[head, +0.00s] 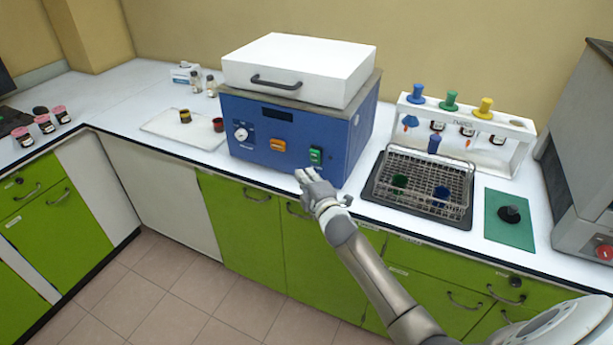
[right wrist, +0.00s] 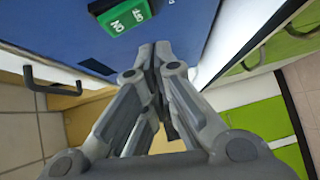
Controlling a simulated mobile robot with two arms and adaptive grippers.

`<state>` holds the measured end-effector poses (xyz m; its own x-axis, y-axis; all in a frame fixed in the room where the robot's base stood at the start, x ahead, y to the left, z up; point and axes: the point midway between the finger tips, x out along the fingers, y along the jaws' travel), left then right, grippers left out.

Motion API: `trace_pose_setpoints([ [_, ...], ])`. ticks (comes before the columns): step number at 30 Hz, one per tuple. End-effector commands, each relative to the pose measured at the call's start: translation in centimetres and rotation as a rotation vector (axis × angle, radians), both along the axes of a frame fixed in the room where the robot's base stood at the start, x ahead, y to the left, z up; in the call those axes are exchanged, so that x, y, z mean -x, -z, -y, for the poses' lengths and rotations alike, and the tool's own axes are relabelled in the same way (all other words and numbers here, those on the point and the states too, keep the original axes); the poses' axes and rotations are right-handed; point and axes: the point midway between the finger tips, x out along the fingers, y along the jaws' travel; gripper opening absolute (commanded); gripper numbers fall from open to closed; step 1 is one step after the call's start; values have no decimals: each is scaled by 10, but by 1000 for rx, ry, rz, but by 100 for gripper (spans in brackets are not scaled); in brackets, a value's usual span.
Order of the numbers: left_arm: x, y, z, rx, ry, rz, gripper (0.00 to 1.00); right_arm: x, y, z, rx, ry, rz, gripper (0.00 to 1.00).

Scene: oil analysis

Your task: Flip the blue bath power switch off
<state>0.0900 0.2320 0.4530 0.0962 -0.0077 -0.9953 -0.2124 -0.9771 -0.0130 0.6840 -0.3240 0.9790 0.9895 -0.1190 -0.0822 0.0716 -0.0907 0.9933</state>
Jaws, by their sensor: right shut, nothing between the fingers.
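The blue bath (head: 262,140) stands on the white counter with a white lid (head: 300,65) on top. Its front carries a green switch (head: 316,156), an orange switch (head: 278,145) and a white dial. My right gripper (head: 303,174) is shut and empty, just in front of the lower right of the bath's front, below the green switch. In the right wrist view the green switch (right wrist: 124,16), with ON and OFF lettering, lies just beyond the closed fingertips (right wrist: 152,48). I cannot tell whether the fingertips touch the panel. My left gripper is not in view.
A wire rack (head: 430,178) in a dark tray stands right of the bath, with a white funnel stand (head: 465,135) behind it. A green mat (head: 509,222) lies further right. A white tray (head: 165,128) with small cups lies left of the bath.

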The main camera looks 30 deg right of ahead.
Motion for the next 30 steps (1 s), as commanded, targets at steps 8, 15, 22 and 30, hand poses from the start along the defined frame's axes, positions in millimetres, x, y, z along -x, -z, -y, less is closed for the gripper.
trace_pose_setpoints([
  [8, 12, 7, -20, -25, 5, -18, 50, 26, 6, -2, 2, 0, -1, 0],
  [15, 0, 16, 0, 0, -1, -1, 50, 62, 13, -7, 1, 0, -2, 0],
  [22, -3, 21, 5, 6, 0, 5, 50, 90, 15, -10, 0, 0, -1, 0],
  [30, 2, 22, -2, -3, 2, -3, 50, 99, 15, -11, 0, 0, 0, 0],
])
